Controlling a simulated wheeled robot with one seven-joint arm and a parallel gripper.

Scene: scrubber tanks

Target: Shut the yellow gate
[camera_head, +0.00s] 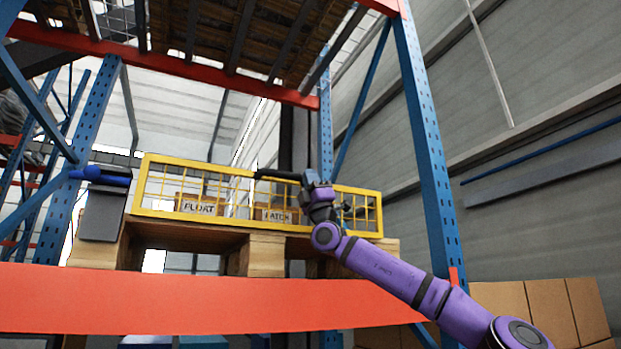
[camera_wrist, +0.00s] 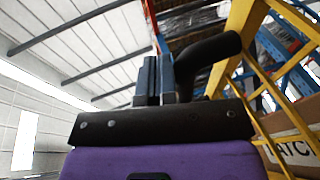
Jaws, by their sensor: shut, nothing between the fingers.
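The yellow gate (camera_head: 190,216) is a low mesh panel standing across the front of the wooden pallet on the rack shelf. Its left end is beside a grey box with a blue top (camera_head: 102,213). A black handle (camera_head: 278,175) sits along its top edge; it shows large in the wrist view (camera_wrist: 212,48), just right of my fingers. My gripper (camera_wrist: 155,80) is shut and empty, beside the handle; whether they touch is unclear. In the head view my wrist hides part of the gate's right half. I cannot tell if the gate is latched.
Boxes labelled FLOAT (camera_head: 200,207) and PATCH (camera_head: 277,215) stand behind the gate mesh on the pallet (camera_head: 190,235). An orange beam (camera_head: 180,298) runs below, and a blue rack upright (camera_head: 425,150) stands to the right. Cardboard boxes (camera_head: 545,308) are at lower right.

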